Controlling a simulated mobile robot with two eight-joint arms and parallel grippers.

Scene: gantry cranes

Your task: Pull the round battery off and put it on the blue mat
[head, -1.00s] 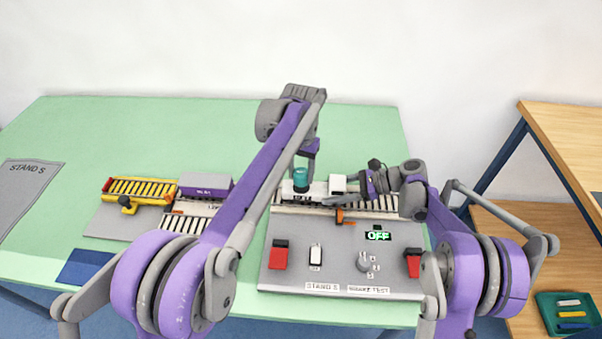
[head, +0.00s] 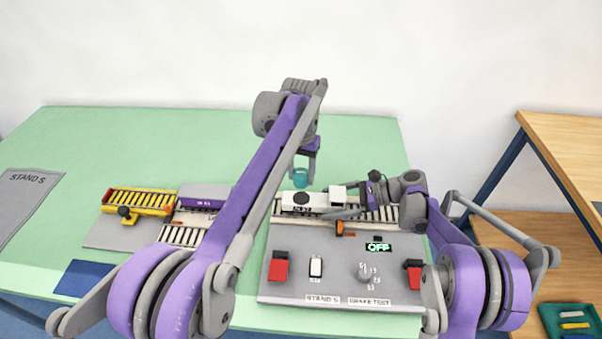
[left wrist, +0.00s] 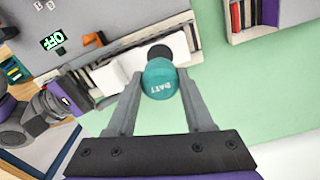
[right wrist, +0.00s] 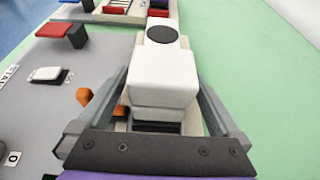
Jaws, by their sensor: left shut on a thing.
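The round battery (head: 300,178) is a teal cylinder marked BATT, seen end-on in the left wrist view (left wrist: 160,80). My left gripper (head: 304,170) is shut on it and holds it just above the white locomotive (head: 305,202), apart from it. A round black spot (head: 301,198) is bare on the locomotive's top. My right gripper (head: 345,205) has a finger on each side of the locomotive's raised cab (right wrist: 165,75); whether both fingers press on it is unclear. The blue mat (head: 85,278) lies empty at the table's front left.
A grey panel (head: 335,270) with red switches, a knob and an OFF display (head: 379,247) stands before the locomotive. A purple wagon (head: 204,196) and a yellow wagon (head: 140,201) stand to its left. Green table behind is clear.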

